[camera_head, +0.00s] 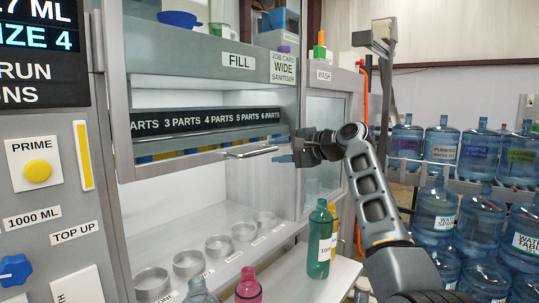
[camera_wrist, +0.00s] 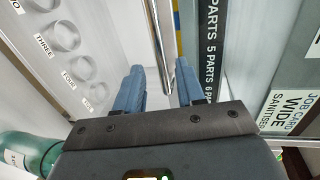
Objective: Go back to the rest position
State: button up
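My gripper (camera_head: 283,158) is raised in front of the cabinet, at the right end of the metal bar handle (camera_head: 250,152) on the lower edge of the glass front. In the wrist view its two blue fingers (camera_wrist: 160,88) are apart, with a gap between them. The handle (camera_wrist: 162,45) runs through the line of that gap; I cannot tell whether a finger touches it. Nothing else shows between the fingers. My arm reaches up from the lower right.
The cabinet bay below holds a row of round holders (camera_head: 218,246). A green bottle (camera_head: 319,245), a pink bottle (camera_head: 249,288) and a clear bottle (camera_head: 199,292) stand in front. Large blue water jugs (camera_head: 437,214) fill racks at the right. A control panel (camera_head: 45,200) stands left.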

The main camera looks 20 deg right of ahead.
jog(key=shift+v, duration=0.9)
